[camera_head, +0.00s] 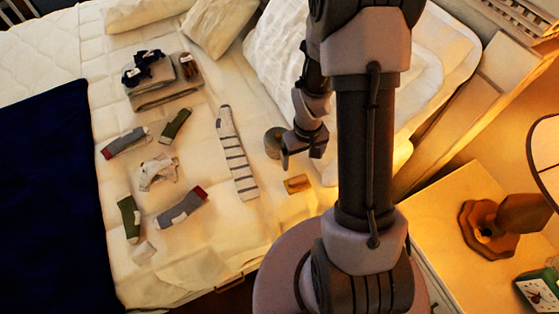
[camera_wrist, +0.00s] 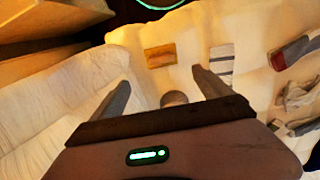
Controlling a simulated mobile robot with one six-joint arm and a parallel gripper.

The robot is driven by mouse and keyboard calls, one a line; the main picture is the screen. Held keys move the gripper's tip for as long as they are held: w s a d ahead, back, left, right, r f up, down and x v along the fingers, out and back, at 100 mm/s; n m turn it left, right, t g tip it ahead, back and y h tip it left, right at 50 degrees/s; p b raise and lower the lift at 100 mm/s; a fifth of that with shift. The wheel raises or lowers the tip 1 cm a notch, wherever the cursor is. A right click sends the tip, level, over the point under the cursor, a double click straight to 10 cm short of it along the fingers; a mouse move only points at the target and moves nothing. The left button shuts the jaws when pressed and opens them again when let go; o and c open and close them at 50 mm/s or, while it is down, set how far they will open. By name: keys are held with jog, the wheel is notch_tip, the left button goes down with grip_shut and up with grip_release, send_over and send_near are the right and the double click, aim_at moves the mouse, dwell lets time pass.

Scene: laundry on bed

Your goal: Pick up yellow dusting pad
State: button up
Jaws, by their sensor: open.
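The yellow dusting pad (camera_head: 297,184) is a small flat yellow-brown block lying on the cream bed cover, near the bed's front edge. In the head view my gripper (camera_head: 302,158) hangs over the bed, a little above the pad in the picture. In the wrist view the pad (camera_wrist: 160,56) shows whole, beyond and between the fingertips. My gripper (camera_wrist: 160,76) is open there, with a finger on each side and nothing held. The pad and the fingers look apart.
A round grey object (camera_head: 272,143) is close beside my gripper. A striped sock (camera_head: 237,155) lies left of the pad, with several other socks farther left. Folded grey cloth (camera_head: 165,93) is at the back. A nightstand (camera_head: 440,235) with a lamp base (camera_head: 490,232) stands right.

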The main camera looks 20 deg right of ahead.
jog(key=b, duration=0.4)
send_over(298, 180)
jog(key=f, duration=1)
jog(key=shift+s+d+f, duration=0.15)
jog(key=shift+s+f, duration=0.1)
jog(key=shift+f, duration=0.1)
jog(key=f, duration=0.1)
jog(key=f+b, duration=0.1)
jog(key=f, duration=0.1)
jog(key=f+b, duration=0.1)
jog(key=f, duration=0.1)
jog(key=shift+w+f, duration=0.2)
jog(key=shift+w, duration=0.15)
jog(key=shift+r, duration=0.15)
jog(key=shift+c, duration=0.9)
jog(key=c, duration=1.3)
